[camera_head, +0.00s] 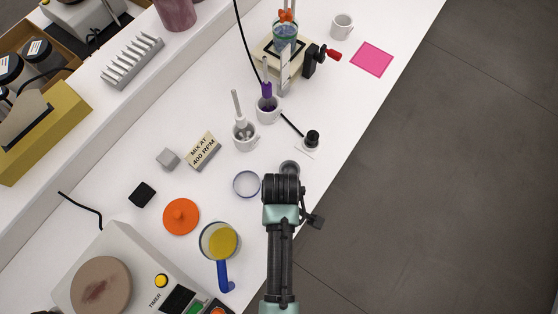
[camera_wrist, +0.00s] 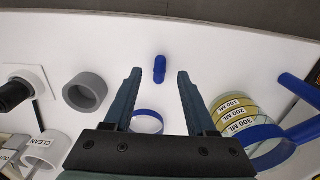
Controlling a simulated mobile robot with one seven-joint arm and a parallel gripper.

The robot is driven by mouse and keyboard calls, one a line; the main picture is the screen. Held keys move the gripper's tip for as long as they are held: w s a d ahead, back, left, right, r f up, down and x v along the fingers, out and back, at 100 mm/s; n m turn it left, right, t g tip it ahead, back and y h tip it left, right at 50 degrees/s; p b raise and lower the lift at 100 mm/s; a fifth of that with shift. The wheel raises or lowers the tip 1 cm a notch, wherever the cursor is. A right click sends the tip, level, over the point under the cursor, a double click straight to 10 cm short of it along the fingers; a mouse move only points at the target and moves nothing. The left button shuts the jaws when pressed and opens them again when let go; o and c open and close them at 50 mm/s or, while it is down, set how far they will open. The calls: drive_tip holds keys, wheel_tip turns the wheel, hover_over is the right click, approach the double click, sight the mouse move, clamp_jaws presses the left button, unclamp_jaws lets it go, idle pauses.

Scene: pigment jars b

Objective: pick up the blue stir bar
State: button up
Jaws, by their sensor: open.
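The blue stir bar (camera_wrist: 159,68) is a small, short blue rod on the white table. In the wrist view it lies ahead, between the lines of the two fingertips. My gripper (camera_wrist: 159,76) is open, with a dark finger on each side and nothing held between them. Whether the fingertips are level with the bar or above it I cannot tell. In the head view my arm hides the bar, and the fingers do not show clearly.
A blue-rimmed clear dish (camera_wrist: 147,122) sits below the fingers. A grey ring (camera_wrist: 85,92) is to the left. A beaker of yellow (camera_head: 222,242) with a blue handle stands close by on the right in the wrist view. The table edge (camera_head: 352,122) is near.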

drive_tip(key=shift+f, duration=1.25)
clamp_jaws()
